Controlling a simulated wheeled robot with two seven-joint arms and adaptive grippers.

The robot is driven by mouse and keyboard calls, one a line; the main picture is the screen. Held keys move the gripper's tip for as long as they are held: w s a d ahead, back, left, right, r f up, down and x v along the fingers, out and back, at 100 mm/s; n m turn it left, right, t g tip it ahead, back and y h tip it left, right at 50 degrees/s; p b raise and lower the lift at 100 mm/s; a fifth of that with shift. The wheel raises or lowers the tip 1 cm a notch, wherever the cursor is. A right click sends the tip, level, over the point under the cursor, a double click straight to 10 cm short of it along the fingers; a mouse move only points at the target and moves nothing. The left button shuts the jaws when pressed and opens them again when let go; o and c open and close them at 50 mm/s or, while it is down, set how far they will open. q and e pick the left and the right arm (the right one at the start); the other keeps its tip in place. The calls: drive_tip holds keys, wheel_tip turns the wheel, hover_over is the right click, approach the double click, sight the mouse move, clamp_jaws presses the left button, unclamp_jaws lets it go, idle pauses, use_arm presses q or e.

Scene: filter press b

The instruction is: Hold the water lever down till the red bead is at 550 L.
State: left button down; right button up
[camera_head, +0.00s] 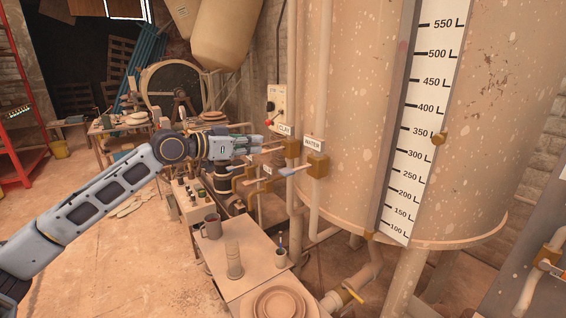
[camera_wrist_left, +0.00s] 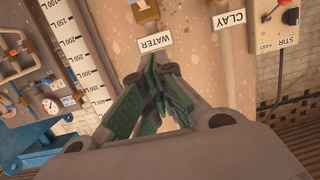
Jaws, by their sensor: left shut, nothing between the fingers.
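The tank's level scale (camera_head: 420,125) runs up to 550 L; it also shows in the left wrist view (camera_wrist_left: 82,60). I cannot make out a red bead in either view. The water valve (camera_head: 318,165) sits under the WATER label (camera_head: 312,143), its lever (camera_head: 290,171) pointing left with a pale blue-grey grip. My left gripper (camera_head: 260,143) is shut and empty, up and left of that lever, near the clay lever (camera_head: 271,150); I cannot tell whether it touches either. In the left wrist view its fingers (camera_wrist_left: 161,75) point toward the WATER label (camera_wrist_left: 154,43).
The CLAY label (camera_head: 285,128) and a switch box (camera_head: 277,103) with a red knob are behind the gripper. A low table (camera_head: 245,275) with cups and plates stands below. Open floor lies at lower left.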

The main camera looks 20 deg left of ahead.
use_arm(q)
drive_tip(key=shift+s+d+f+g, duration=0.25)
drive_tip(key=shift+s+f+g, duration=0.15)
drive_tip(key=shift+s+f, duration=0.1)
use_arm(e)
drive_tip(key=shift+s+a, duration=0.1)
drive_tip(key=shift+a, duration=0.35)
use_arm(q)
drive_tip(key=shift+w, duration=0.1)
use_arm(e)
drive_tip(key=shift+d, duration=0.15)
use_arm(q)
drive_tip(key=p, duration=0.3)
hover_over(282, 172)
drive_tip(key=shift+d+f, duration=0.1)
drive_tip(key=shift+f, duration=1.05)
drive_tip(key=shift+f+p, duration=0.3)
drive_tip(key=shift+f, duration=1.75)
use_arm(e)
wheel_tip(282, 172, up, 4)
drive_tip(key=shift+f, duration=0.15)
